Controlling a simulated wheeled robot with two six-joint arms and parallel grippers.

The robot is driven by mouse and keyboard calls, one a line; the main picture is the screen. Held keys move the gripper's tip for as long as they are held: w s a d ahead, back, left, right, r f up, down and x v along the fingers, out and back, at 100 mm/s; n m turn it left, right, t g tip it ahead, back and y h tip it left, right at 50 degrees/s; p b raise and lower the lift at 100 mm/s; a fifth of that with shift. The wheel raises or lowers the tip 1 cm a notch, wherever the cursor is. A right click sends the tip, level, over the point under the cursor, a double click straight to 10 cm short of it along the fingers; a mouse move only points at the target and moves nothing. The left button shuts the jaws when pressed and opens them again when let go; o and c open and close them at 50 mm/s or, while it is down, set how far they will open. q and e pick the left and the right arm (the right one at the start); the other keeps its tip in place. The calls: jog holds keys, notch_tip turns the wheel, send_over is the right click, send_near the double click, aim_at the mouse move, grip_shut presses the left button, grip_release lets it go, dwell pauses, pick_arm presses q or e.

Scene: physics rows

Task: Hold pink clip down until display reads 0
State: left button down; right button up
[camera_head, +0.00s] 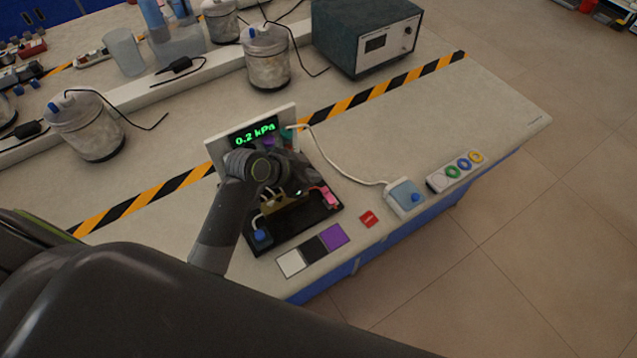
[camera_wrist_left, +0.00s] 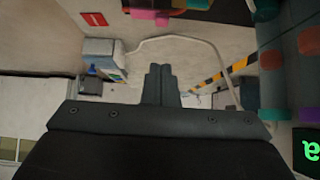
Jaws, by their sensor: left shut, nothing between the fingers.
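The display (camera_head: 254,134) is lit green and reads 0.2 kPa. The pink clip (camera_head: 331,196) is at the right side of a dark board (camera_head: 290,225), with a brass-coloured part beside it. My left gripper (camera_head: 308,178) is over the board, close to the clip. Its fingers (camera_wrist_left: 160,70) are together, with nothing between them. I cannot tell whether they touch the clip. My left wrist hides part of the display panel and board. My right gripper is not in view.
Jars (camera_head: 266,58) and a dark instrument (camera_head: 367,38) stand behind.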

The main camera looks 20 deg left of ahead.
aim_at(323, 190)
pick_arm(q)
jog(key=x, duration=0.2)
jog(key=shift+w+d+f, duration=0.2)
jog(key=shift+w+f, duration=0.05)
notch_tip(323, 190, down, 2)
jog(key=shift+f+p, duration=0.2)
jog(key=shift+p, duration=0.2)
jog(key=shift+f, duration=0.85)
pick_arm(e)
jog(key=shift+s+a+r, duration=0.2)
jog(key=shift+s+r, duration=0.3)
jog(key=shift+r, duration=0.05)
pick_arm(q)
jog(key=shift+a, duration=0.1)
jog(key=shift+a+f+h, duration=0.15)
jog(key=shift+f+h, duration=0.15)
jog(key=shift+f, duration=0.15)
jog(key=shift+g, duration=0.3)
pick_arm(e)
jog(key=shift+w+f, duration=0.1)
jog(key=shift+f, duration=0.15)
pick_arm(q)
jog(key=shift+s+f, duration=0.1)
jog(key=shift+f, duration=0.05)
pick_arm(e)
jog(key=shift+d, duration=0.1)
